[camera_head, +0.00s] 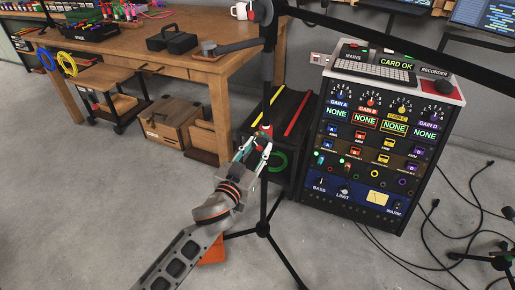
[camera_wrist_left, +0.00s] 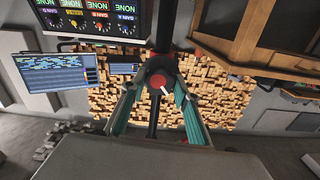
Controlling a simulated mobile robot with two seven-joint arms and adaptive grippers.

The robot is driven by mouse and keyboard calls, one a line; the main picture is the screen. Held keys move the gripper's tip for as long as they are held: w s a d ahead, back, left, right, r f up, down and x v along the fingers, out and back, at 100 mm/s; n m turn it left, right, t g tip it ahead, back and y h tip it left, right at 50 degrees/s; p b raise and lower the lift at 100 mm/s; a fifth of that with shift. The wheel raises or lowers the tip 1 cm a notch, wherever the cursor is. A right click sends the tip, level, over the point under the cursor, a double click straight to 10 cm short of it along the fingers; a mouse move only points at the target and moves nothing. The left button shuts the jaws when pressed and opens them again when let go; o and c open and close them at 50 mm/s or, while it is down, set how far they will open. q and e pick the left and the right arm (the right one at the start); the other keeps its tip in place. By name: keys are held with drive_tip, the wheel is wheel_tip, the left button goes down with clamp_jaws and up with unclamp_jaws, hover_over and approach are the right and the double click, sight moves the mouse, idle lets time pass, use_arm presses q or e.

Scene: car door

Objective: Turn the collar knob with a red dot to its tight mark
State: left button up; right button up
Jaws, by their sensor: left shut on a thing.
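The collar knob (camera_wrist_left: 158,82) is a red round piece with a white pointer mark, on the dark upright pole of a stand. In the head view it is a small red spot (camera_head: 264,130) on the pole, partly covered by the fingers. My left gripper (camera_head: 259,146) reaches it from below and in front. In the left wrist view its teal fingers (camera_wrist_left: 158,88) lie on both sides of the knob and are shut on it. The tight mark is too small to make out. My right gripper is not in view.
The stand's tripod base (camera_head: 263,228) spreads on the floor below my left arm. An equipment rack (camera_head: 312,165) stands right, a wooden workbench (camera_head: 215,68) back left. A dark case (camera_head: 300,108) with red and yellow strips sits behind the pole. Cables (camera_head: 470,215) lie at right.

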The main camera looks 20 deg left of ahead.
use_arm(q)
drive_tip(key=shift+r, duration=0.1)
drive_tip(key=shift+m, duration=0.3)
drive_tip(key=shift+r+m+p, duration=0.1)
drive_tip(key=shift+m+p, duration=0.4)
drive_tip(key=shift+m, duration=0.5)
drive_tip(key=m+p, duration=0.1)
drive_tip(key=m, duration=0.2)
drive_tip(key=shift+m+p, duration=0.4)
drive_tip(key=shift+m, duration=0.4)
drive_tip(key=shift+f+m, duration=0.2)
drive_tip(key=shift+m, duration=0.1)
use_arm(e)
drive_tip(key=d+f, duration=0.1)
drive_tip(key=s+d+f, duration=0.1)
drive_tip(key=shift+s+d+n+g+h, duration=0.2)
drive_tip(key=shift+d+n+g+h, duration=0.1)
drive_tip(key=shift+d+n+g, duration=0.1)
use_arm(q)
drive_tip(key=o, duration=1.1)
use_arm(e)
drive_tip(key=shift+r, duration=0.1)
